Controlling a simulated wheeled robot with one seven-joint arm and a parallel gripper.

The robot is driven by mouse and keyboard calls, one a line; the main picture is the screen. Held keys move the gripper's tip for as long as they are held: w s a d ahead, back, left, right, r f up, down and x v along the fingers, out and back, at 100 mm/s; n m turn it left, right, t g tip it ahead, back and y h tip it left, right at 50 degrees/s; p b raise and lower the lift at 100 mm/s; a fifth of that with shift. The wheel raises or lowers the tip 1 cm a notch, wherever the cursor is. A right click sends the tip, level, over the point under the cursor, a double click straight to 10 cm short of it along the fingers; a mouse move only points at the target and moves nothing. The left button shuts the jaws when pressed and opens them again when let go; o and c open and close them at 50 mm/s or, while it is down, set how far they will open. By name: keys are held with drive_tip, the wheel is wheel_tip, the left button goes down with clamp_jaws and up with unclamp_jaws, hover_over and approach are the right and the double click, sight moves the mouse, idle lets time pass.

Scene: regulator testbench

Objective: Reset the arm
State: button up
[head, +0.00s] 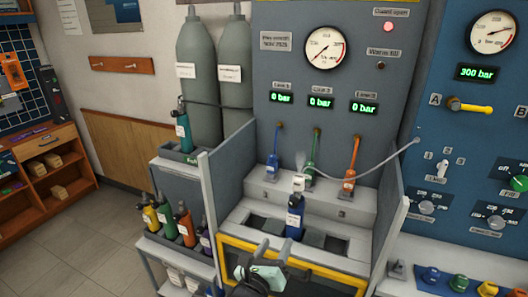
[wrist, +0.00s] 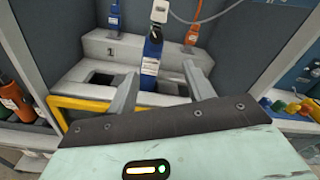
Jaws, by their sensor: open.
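My gripper (head: 272,250) is low at the front of the test bench in the head view. In the wrist view my gripper (wrist: 162,92) has its two fingers apart, with nothing held between them. Past the fingers a blue bottle (head: 294,217) stands upright in a slot of the grey bench block (head: 340,237). The blue bottle also shows in the wrist view (wrist: 151,55), ahead of the fingers and apart from them. A white fitting (head: 298,184) with a grey hose (head: 370,165) is at its top.
Blue, green and orange (head: 350,168) hose ends hang behind the bottle. A yellow-edged guard (head: 235,243) runs along the bench front, with side panels (head: 228,165) left and right. A bottle rack (head: 178,242) stands left. A yellow-handled valve (head: 470,107) is right. Floor (head: 75,235) is clear at left.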

drive_tip(key=s+d+r+m+g+h, duration=0.2)
drive_tip(key=s+d+m+g, duration=0.6)
drive_tip(key=d+m+g, duration=0.3)
drive_tip(key=s+r+m+g+y+b, duration=0.2)
drive_tip(key=s+r+m+g+y, duration=0.3)
drive_tip(key=s+r+m+y, duration=0.5)
drive_tip(key=s+r+m, duration=0.5)
drive_tip(key=s+m, duration=0.1)
drive_tip(key=m, duration=0.1)
